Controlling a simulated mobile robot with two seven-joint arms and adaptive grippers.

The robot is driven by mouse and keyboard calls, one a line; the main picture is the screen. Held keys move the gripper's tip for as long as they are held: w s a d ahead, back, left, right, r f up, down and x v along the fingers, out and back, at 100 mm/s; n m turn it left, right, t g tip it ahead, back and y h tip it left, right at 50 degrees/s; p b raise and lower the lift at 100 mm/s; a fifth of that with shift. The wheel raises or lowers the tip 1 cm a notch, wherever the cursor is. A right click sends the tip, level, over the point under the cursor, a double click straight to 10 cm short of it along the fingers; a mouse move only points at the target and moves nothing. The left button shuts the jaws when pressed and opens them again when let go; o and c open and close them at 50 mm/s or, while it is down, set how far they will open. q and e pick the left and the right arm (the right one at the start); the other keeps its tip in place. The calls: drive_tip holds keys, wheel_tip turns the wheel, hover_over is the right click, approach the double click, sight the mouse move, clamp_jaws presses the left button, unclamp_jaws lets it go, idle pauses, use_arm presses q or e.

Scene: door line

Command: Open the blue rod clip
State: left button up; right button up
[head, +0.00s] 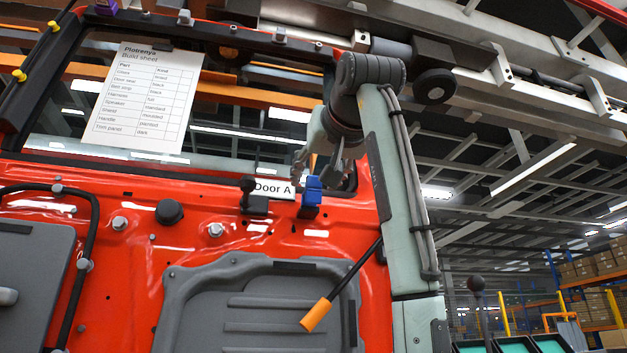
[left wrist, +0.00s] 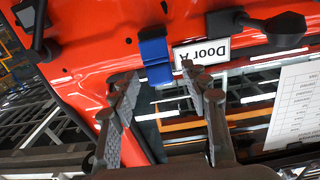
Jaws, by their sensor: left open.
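The blue rod clip (head: 312,190) sits on a dark base on the red door (head: 130,230), just right of the "Door A" label (head: 274,189). My left gripper (head: 322,165) is open and empty, close above the clip in the head view. In the left wrist view the blue clip (left wrist: 154,56) lies just beyond the open fingertips (left wrist: 162,82), roughly between them. The fingers look apart from it. I cannot tell whether the clip's latch is open or closed. My right gripper is not in view.
A black clip (head: 254,198) sits left of the blue one. A dark lever with an orange grip (head: 315,315) slants across the door's grey panel (head: 255,300). A paper build sheet (head: 142,100) hangs in the window opening. Shelves with boxes (head: 590,268) stand far right.

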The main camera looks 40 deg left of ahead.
use_arm(q)
drive_tip(key=v, duration=1)
drive_tip(key=shift+s, duration=0.1)
